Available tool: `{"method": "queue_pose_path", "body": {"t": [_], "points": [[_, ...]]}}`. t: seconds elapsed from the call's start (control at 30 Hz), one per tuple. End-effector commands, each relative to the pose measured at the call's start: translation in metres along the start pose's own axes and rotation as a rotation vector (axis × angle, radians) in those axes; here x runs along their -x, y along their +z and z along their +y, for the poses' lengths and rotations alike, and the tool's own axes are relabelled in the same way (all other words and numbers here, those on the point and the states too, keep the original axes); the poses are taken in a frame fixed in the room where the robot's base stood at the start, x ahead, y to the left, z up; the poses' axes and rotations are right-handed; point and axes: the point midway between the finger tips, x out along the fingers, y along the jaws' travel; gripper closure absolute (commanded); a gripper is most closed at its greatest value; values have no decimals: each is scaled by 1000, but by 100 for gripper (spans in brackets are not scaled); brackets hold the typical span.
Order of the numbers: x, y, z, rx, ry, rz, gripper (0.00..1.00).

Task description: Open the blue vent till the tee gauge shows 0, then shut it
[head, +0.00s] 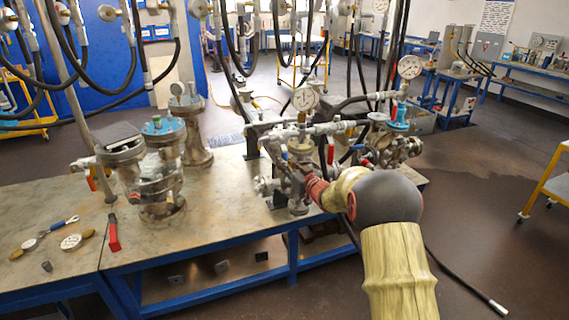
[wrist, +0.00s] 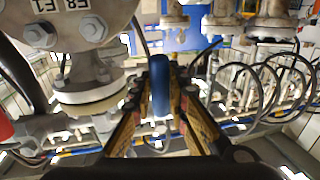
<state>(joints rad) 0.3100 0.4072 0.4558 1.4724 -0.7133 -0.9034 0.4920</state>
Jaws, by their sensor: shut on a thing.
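My gripper (head: 287,166) reaches in over the bench at the middle pipework, with its red wrist section behind it. In the wrist view its two fingers (wrist: 161,112) are closed on a blue lever (wrist: 160,84), which I take for the blue vent's handle. The lever stands upright between the fingertips in that picture. In the head view the vent is mostly hidden by my gripper and pipes. One round white gauge (head: 305,98) stands on the pipework just above my gripper. Another gauge (head: 410,67) stands higher at the right. I cannot read either needle, nor tell which is the tee gauge.
A red-handled valve (head: 330,150) sits close right of my gripper. Flanged vessels (head: 160,175) stand on the left of the metal bench (head: 220,225). A large flange (wrist: 75,25) is close by in the wrist view. Black hoses hang above the bench.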

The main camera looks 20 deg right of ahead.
Motion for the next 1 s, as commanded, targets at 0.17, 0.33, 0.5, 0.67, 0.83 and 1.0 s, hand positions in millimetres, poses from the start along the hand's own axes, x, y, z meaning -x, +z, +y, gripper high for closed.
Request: {"method": "queue_pose_path", "body": {"t": [0.17, 0.33, 0.5, 0.67, 0.83, 1.0], "points": [[0, 0, -2, -27, 0, 5, 100], [-2, -1, -8, -99, -1, 18, 100], [-4, -3, -18, -223, -1, 42, 100], [-6, -7, -29, -368, -1, 72, 100], [-9, -12, -41, -527, -2, 104, 100], [-11, -20, -51, -685, -3, 137, 100]]}}
